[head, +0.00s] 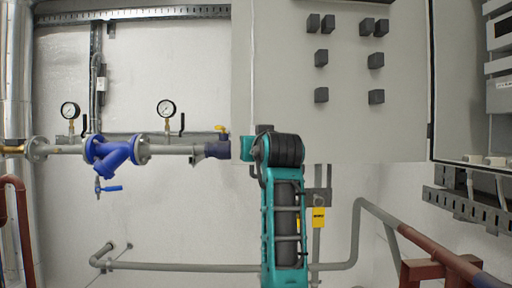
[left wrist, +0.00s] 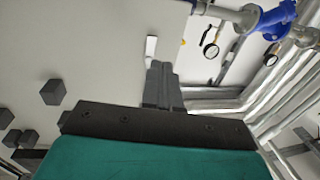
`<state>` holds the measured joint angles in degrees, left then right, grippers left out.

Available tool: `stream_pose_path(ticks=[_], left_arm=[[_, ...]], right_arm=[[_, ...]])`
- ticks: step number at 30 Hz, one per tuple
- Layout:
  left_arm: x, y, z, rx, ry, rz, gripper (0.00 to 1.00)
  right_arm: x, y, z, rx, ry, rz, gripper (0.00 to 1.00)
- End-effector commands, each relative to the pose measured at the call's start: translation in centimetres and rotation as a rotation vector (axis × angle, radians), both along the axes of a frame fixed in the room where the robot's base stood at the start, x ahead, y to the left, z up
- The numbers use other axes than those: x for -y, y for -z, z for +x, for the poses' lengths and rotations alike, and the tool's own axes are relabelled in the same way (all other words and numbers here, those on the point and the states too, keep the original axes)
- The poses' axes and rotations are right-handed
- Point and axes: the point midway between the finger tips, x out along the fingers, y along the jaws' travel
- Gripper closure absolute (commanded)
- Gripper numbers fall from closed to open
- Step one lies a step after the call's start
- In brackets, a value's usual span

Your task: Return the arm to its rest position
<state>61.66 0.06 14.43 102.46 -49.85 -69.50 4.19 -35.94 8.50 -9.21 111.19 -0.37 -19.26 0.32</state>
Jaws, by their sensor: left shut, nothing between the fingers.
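My left gripper (left wrist: 163,72) shows in the left wrist view, its two dark fingers together with nothing between them. Its fingertips stand in front of the pale cabinet face and appear to touch nothing, though the gap is hard to judge. In the head view one teal arm of mine rises from the bottom centre and bends in front of the cabinet's lower left corner. The gripper on it is hidden behind the arm links. My right gripper is in neither view.
The grey cabinet (head: 275,90) with several black knobs (head: 321,57) fills the upper middle. A pipe with a blue valve (head: 113,152) and two gauges (head: 166,108) runs along the left wall. Grey pipe (head: 190,267) crosses low. An open cabinet door edge stands right.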

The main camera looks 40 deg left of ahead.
Motion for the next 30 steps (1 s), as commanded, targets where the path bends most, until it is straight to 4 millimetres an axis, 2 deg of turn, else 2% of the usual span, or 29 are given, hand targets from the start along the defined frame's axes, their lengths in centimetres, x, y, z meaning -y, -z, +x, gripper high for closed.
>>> stream_pose_path(ticks=[3, 9, 19, 22, 26, 29, 30], left_arm=[[1.9, 0.2, -1.7, 0.002, 0.002, -0.001, 1.0], [3.7, 0.1, -3.5, 0.0, 0.0, 0.0, 1.0], [4.2, 0.1, -4.0, -0.003, -0.001, 0.0, 1.0], [4.3, 0.7, -3.5, -0.015, 0.008, 0.011, 1.0], [5.3, 3.9, -1.4, -0.072, 0.062, 0.068, 1.0], [6.7, 8.5, 1.0, -0.143, 0.142, 0.134, 1.0], [7.4, 10.6, 1.9, -0.172, 0.182, 0.159, 1.0]], right_arm=[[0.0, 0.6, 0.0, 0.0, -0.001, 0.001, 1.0], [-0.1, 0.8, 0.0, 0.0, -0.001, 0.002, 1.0], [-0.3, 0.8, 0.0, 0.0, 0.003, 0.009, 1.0], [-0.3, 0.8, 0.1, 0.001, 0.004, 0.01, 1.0], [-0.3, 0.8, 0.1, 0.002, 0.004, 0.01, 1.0], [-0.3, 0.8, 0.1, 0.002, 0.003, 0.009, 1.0], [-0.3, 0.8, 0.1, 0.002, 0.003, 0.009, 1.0]])
